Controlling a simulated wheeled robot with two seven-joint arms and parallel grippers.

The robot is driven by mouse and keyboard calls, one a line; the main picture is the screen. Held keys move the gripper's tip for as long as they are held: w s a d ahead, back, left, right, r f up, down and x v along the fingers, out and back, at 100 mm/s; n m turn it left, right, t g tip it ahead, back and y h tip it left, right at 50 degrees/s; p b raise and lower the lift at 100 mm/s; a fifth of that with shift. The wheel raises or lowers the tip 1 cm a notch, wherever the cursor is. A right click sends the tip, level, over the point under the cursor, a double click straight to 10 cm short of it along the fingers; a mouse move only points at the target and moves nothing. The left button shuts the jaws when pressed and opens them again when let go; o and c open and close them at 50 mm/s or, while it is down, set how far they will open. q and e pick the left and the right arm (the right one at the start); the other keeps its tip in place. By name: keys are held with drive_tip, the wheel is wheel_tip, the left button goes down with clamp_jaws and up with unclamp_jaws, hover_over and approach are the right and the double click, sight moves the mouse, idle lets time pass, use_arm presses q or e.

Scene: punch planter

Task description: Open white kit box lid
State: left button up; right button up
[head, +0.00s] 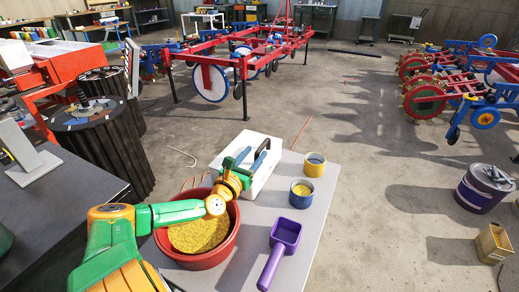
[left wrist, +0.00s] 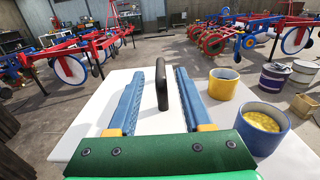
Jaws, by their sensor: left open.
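The white kit box (head: 230,148) stands on the light table with its lid on. Its white lid (left wrist: 150,119) carries a black handle (left wrist: 161,84), seen upright in the left wrist view. My left gripper (head: 255,153) is over the box and its blue fingers are spread. In the left wrist view the left gripper (left wrist: 160,74) has one finger on each side of the handle, with gaps between, so it is not closed on it. In the head view the fingers partly hide the lid and handle. My right gripper is in neither view.
A red tub (head: 231,244) of yellow grains sits below my left arm. A dark bench (head: 50,205) is at left; red-and-blue machines stand beyond.

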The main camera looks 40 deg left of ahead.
sight(261, 146)
use_arm(q)
drive_tip(key=x, duration=0.4)
drive_tip(key=shift+w+a+f+b, duration=0.1)
drive_tip(key=shift+w+f+b, duration=0.1)
drive_tip(key=shift+b, duration=0.2)
drive_tip(key=shift+w+r, duration=0.15)
drive_tip(key=shift+w, duration=0.05)
clamp_jaws()
idle(0.9)
